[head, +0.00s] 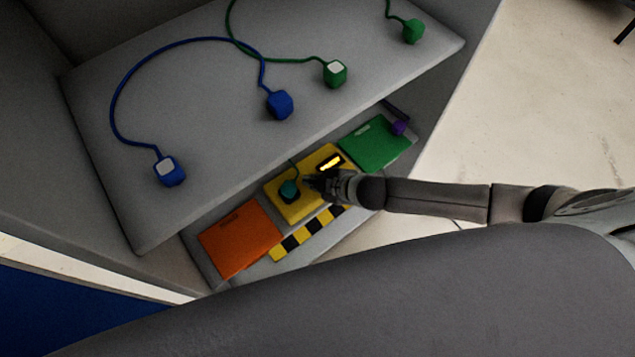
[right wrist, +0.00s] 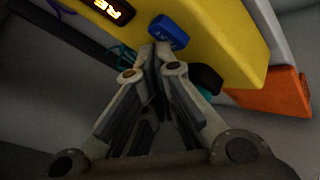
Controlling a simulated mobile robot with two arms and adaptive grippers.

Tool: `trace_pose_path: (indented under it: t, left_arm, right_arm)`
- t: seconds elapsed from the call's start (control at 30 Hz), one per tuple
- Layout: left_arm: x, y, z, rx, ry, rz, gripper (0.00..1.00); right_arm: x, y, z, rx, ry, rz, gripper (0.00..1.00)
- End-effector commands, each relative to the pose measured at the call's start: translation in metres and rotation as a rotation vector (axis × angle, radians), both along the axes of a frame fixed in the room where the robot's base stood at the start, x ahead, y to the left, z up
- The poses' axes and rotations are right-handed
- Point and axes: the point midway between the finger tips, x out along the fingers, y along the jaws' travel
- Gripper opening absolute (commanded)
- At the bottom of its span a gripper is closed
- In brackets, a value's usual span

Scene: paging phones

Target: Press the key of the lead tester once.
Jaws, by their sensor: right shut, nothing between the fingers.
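The yellow lead tester (head: 275,199) lies on the lower shelf in the head view, with a lit display (head: 330,162). In the right wrist view the tester (right wrist: 215,40) fills the top, its display (right wrist: 112,10) glowing with characters partly cut off. A blue key (right wrist: 168,32) stands on its face there. My right gripper (head: 310,184) is shut and empty, reaching in from the right over the tester. In the wrist view its fingertips (right wrist: 155,50) are just beside the key; I cannot tell whether they touch. In the head view the gripper hides the key.
A teal plug (head: 289,189) sits at the tester's left side. An orange box (head: 240,240) and a green box (head: 375,143) flank it. A striped strip (head: 300,238) runs in front. The upper grey shelf (head: 220,110) overhangs behind, bearing blue (head: 280,105) and green (head: 335,74) leads.

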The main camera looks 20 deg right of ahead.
Motion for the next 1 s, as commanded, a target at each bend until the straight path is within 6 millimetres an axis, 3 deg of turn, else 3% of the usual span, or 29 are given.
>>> trace_pose_path:
  t: [0.57,1.0]
  left_arm:
    - [0.0001,-0.0004,-0.0036,0.0,0.0,0.0,0.0]
    - [0.0001,-0.0006,0.0036,-0.001,0.0,0.0,0.0]
  right_arm:
    - [0.0,0.0002,-0.0075,0.0,0.0,0.0,0.0]
    - [-0.0004,-0.0002,-0.0012,-0.001,0.001,0.0,0.0]
